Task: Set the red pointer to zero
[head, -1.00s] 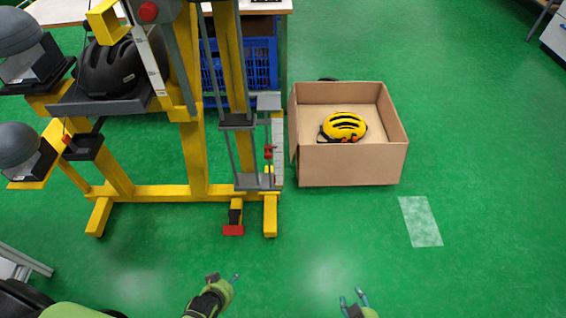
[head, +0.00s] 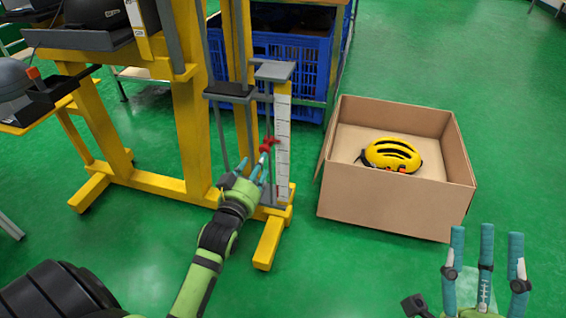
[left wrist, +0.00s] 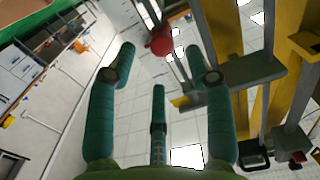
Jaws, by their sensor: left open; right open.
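The red pointer (head: 270,143) sits about midway up a white upright scale (head: 283,125) on the yellow drop tower (head: 185,120). In the left wrist view the pointer's red knob (left wrist: 160,40) shows ahead of the fingers, near the top, with the scale (left wrist: 148,12) by it. My left gripper (head: 256,168) is open just below and in front of the pointer, with its fingertips close to it. Whether they touch it I cannot tell. The scale's marks are too small to read. My right gripper (head: 487,240) is open and empty at the lower right.
A cardboard box (head: 385,212) holding a yellow helmet (head: 392,155) stands right of the tower. A blue crate (head: 305,65) stands behind. Grey rods and a dark carriage (head: 230,91) are left of the scale. The green floor in front is clear.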

